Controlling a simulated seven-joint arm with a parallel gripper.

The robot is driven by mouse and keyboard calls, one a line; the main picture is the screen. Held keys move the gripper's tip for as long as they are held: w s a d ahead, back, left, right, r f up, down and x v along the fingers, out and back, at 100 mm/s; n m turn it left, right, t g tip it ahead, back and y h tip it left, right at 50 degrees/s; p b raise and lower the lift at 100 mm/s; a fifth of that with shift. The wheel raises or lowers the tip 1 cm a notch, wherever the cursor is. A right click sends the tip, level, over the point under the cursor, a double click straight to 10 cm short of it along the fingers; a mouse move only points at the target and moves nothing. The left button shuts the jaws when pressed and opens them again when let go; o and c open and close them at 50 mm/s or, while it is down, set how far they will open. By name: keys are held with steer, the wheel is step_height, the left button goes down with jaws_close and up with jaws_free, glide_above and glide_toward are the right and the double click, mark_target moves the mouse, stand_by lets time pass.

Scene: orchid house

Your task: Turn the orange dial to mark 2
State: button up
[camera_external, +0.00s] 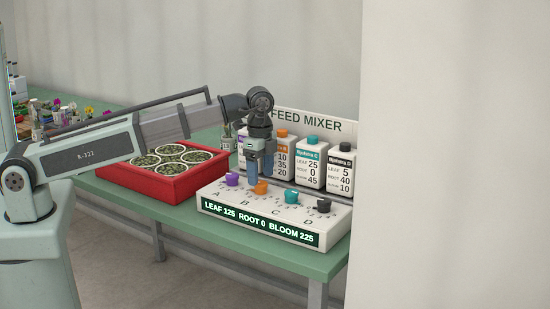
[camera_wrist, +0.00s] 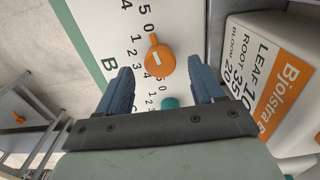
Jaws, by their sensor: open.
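The orange dial (camera_external: 261,187) is on the white mixer panel (camera_external: 222,198), above letter B. In the wrist view, the orange dial (camera_wrist: 160,64) has a white mark and a nub that seems to point toward the 0; marks 1, 2 and 3 are printed left of it. My gripper (camera_external: 260,176) is open, pointing down just above the orange dial. In the wrist view, my gripper (camera_wrist: 160,72) has one blue finger on each side of the dial, with gaps. Whether a fingertip touches the panel, I cannot tell. The display (camera_external: 260,227) reads LEAF 125 ROOT 0 BLOOM 225.
A purple dial (camera_external: 232,179) is close on the left; a teal dial (camera_external: 291,196) and a black dial (camera_external: 323,205) are on the right. Labelled bottles (camera_external: 311,165) stand behind the panel. A red tray (camera_external: 173,187) of potted plants is left on the green bench (camera_external: 325,264).

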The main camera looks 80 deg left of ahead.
steer(key=shift+f, duration=1)
steer(key=shift+c, duration=0.4)
steer(key=c, duration=1)
steer(key=shift+n, duration=0.4)
steer(key=n, duration=0.5)
steer(key=shift+n, duration=0.4)
steer(key=n, duration=0.5)
steer(key=shift+n, duration=0.4)
